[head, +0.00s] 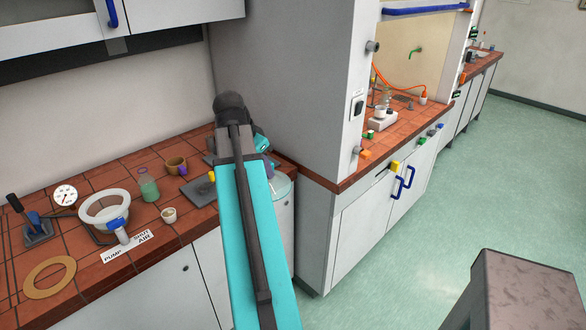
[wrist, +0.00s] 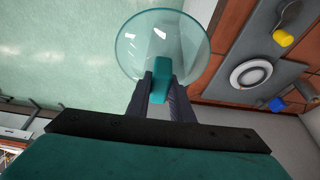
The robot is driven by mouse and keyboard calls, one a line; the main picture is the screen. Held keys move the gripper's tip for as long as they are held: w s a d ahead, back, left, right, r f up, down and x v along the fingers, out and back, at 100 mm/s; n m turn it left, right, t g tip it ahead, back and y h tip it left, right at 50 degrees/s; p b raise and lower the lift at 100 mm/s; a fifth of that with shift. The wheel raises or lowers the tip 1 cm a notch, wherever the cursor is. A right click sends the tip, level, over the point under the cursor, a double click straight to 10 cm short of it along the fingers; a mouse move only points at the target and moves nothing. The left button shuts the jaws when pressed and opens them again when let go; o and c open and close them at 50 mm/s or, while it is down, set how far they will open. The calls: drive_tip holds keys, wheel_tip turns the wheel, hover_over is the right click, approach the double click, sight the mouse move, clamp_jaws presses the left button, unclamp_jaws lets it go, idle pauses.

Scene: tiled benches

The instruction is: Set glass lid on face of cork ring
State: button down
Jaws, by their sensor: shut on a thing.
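The glass lid (wrist: 136,48) is a clear round dish with a teal knob (wrist: 159,78). My gripper (wrist: 160,88) is shut on that knob in the wrist view. In the head view part of the lid (head: 282,187) shows to the right of my arm, by the bench's right end; my arm hides the gripper there. In the wrist view green floor lies behind the lid. The cork ring (head: 30,289) appears to be the flat tan ring lying on the tiled bench at lower left, well apart from the lid. Nothing lies on it.
A white flanged vessel (head: 89,211) with a blue-handled valve stands behind the ring. Nearby are a gauge (head: 65,195), a green-filled beaker (head: 149,189), a small white cup (head: 169,215) and a brown pot (head: 175,164). A tall cabinet side (head: 285,80) rises to the right.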

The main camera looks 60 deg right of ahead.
drive_tip(key=w+a+n+t, duration=0.4)
drive_tip(key=w+a+n, duration=0.7)
drive_tip(key=w+a, duration=1.15)
drive_tip(key=w+a+f+n+y, duration=0.1)
drive_tip(key=w+a+n, duration=0.2)
drive_tip(key=a, duration=0.6)
drive_tip(key=w+a+n+t+y+b, duration=0.1)
drive_tip(key=w+a+n, duration=0.2)
drive_tip(key=a, duration=0.7)
drive_tip(key=w+a+f+n+t+y+b, duration=0.1)
drive_tip(key=w+a+n, duration=0.3)
drive_tip(key=a, duration=0.5)
drive_tip(key=shift+a+f+n+y, duration=0.3)
drive_tip(key=shift+f+n+y, duration=0.1)
drive_tip(key=shift+y, duration=0.2)
